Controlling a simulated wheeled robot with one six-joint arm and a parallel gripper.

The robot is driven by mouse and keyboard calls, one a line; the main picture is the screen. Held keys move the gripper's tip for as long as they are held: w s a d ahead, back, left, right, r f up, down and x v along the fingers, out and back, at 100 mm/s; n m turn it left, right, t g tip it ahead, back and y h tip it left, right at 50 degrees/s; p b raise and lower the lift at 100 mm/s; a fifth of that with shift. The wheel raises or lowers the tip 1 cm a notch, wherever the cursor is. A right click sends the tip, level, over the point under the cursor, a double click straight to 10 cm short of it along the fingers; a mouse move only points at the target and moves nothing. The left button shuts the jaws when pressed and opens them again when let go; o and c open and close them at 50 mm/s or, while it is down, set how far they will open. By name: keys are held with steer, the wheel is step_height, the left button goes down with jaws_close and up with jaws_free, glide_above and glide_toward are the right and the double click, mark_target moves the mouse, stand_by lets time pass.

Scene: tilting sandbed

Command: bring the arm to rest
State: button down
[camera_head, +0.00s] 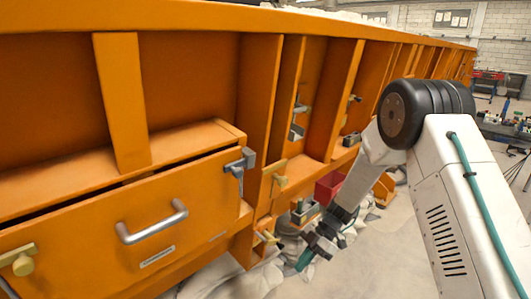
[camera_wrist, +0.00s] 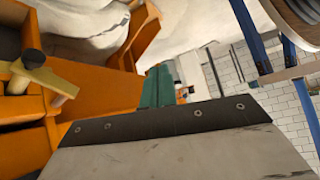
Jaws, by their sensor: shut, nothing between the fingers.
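My gripper (camera_head: 304,260) points down and to the left at the end of my arm, low in front of the orange sandbed frame (camera_head: 190,75). Its teal fingers are together and hold nothing. In the wrist view the fingers (camera_wrist: 156,88) stick out past a dark plate with the tips close together. My arm's white and black links fill the right of the head view, bent at the elbow. The gripper looks apart from the orange frame, but the exact gap cannot be told.
A large orange drawer with a metal handle (camera_head: 152,222) and a latch (camera_head: 240,162) is at the left. A red bin (camera_head: 328,187) sits behind my forearm. Pale, lumpy material lies on the floor below the frame. A cluttered bench (camera_head: 508,130) stands far right; some floor is clear.

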steer(key=s+d+r+m+t+h, duration=0.2)
steer(key=s+d+r+m, duration=0.2)
steer(key=s+r+m, duration=0.3)
steer(key=s+d+r+m+t+h, duration=0.2)
steer(key=s+d+r+m, duration=0.3)
steer(key=s+r, duration=0.9)
steer(key=s+d+r+m+t+h, duration=0.2)
steer(key=s+d+r+m, duration=0.3)
steer(key=s+r+m, duration=0.5)
steer(key=shift+s+r+m+h, duration=0.2)
steer(key=shift+s+m+h, duration=0.15)
steer(key=shift+h, duration=0.55)
